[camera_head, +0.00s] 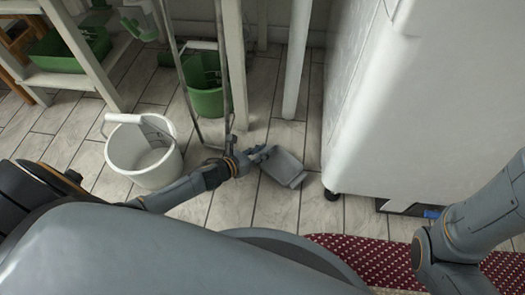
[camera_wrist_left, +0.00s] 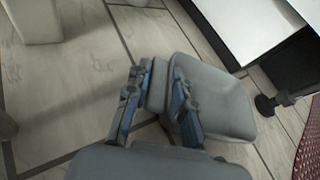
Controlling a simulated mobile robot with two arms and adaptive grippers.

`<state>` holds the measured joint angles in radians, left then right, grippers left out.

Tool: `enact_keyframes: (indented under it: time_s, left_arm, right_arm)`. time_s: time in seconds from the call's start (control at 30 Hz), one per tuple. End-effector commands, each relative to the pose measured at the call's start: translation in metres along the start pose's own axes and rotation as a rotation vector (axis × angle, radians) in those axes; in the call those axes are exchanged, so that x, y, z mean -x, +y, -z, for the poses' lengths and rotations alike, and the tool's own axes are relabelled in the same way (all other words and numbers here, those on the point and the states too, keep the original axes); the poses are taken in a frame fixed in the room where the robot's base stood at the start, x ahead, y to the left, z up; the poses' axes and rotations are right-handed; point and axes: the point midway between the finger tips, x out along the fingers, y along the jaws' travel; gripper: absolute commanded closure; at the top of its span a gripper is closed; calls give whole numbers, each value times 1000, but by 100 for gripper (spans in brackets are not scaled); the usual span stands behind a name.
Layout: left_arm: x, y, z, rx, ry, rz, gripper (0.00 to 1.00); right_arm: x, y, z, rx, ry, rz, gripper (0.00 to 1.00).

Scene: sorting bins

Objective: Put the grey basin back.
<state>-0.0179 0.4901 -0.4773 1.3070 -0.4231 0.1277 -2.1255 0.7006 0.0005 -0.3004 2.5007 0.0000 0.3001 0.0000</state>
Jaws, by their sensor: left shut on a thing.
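The grey basin (camera_head: 283,168) is a small, shallow grey tub, held tilted over the tiled floor beside the white cabinet. In the left wrist view the basin (camera_wrist_left: 222,95) reaches beyond the fingers to the right. My left gripper (camera_head: 262,153) is shut on the basin's near-left edge. In the left wrist view the blue-grey fingers of the gripper (camera_wrist_left: 157,98) stand on either side of a grey part of it. I cannot tell whether the basin touches the floor. My right arm shows at the right edge, but its gripper is out of view.
A white bucket (camera_head: 128,165) stands left of my left forearm. A green bucket (camera_head: 207,103) stands behind thin metal legs and a white post. A shelf (camera_head: 75,80) with a green bin (camera_head: 62,50) is at the upper left. A white cabinet (camera_head: 420,110) blocks the right. A red dotted mat (camera_head: 365,255) lies in front.

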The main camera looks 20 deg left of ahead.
Motion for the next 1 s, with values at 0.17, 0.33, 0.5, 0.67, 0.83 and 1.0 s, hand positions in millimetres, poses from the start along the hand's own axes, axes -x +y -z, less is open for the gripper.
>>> enact_keyframes:
  time_s: [0.17, 0.33, 0.5, 0.67, 0.83, 1.0]
  left_arm:
    - [0, 0, 1, 0, -1, 0, 56]
    - [0, 0, 1, 0, 0, 0, 50]
    - [0, 0, 2, -1, 1, 0, 50]
    - [14, 1, 3, -3, 3, 0, 50]
    - [46, 0, 4, -1, 4, 1, 50]
    - [81, 0, 3, 0, 3, 1, 50]
  right_arm:
    - [1, 0, 0, 0, -1, 0, 72]
    - [1, 0, 0, 0, -1, 0, 72]
    - [2, 1, -2, 1, -6, -3, 72]
    - [2, 0, -1, 0, -4, -2, 72]
    - [1, 0, -1, 0, -2, -1, 72]
    - [1, 0, 0, 0, -2, -1, 72]
